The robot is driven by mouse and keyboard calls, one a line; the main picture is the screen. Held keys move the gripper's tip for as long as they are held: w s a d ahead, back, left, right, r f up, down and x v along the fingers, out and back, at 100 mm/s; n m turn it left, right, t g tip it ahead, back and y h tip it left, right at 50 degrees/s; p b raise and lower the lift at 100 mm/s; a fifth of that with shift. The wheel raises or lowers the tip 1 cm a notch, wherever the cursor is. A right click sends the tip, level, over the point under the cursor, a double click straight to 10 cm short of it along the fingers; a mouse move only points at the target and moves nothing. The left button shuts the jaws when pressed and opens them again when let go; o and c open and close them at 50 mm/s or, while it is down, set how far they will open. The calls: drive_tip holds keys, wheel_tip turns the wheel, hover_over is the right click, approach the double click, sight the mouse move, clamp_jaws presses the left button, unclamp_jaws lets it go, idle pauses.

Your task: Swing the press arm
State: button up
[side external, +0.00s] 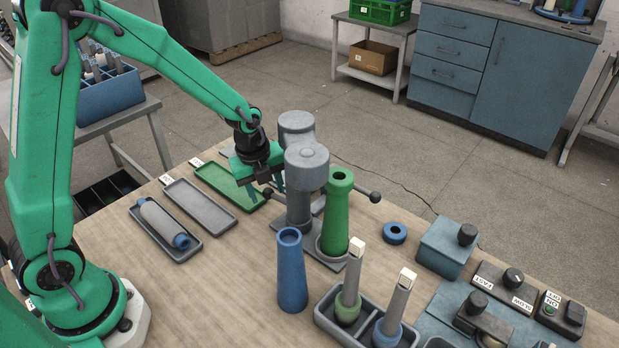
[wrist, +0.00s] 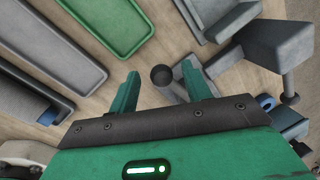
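The press (side external: 306,168) is a grey post with a thick round head, standing on a plate on the table. A green cone (side external: 337,215) stands upright beside the post. Rods with dark ball knobs stick out on both sides: a left knob (side external: 268,192) and a right knob (side external: 376,197). My gripper (side external: 262,192) points down at the left of the press, by the left knob. In the wrist view my gripper (wrist: 161,84) has its green fingers apart, with a dark knob (wrist: 162,73) in the gap between the tips. I cannot tell if either finger touches it.
A green tray (side external: 229,186) and a grey tray (side external: 200,206) lie to the left; a nearer tray holds a grey bobbin (side external: 163,222). A blue cone (side external: 291,272) stands in front of the press. A blue ring (side external: 394,233) and control boxes (side external: 447,248) are at the right.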

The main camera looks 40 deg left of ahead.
drive_tip(key=shift+r, duration=0.15)
wheel_tip(320, 180, up, 8)
drive_tip(key=s, duration=0.1)
drive_tip(key=shift+s+f, duration=0.15)
drive_tip(key=shift+f, duration=0.1)
idle(0.4)
drive_tip(key=shift+c, duration=0.3)
drive_tip(key=shift+r, duration=0.2)
drive_tip(key=c, duration=0.8)
drive_tip(key=shift+r, duration=0.3)
clamp_jaws()
wheel_tip(320, 180, up, 27)
drive_tip(key=d+n+t+h, duration=0.1)
drive_tip(key=d+n+h, duration=0.1)
drive_tip(key=d+n, duration=1.6)
drive_tip(key=shift+s+d+f+m, duration=0.15)
drive_tip(key=shift+d+f+m, duration=0.2)
drive_tip(key=shift+f, duration=0.55)
drive_tip(key=shift+s+d+f+m, duration=0.15)
drive_tip(key=shift+d+f+m, duration=0.25)
drive_tip(key=shift+f, duration=0.55)
drive_tip(key=shift+s+d+f+m, duration=0.15)
drive_tip(key=shift+d+f+m, duration=0.2)
drive_tip(key=shift+f, duration=0.55)
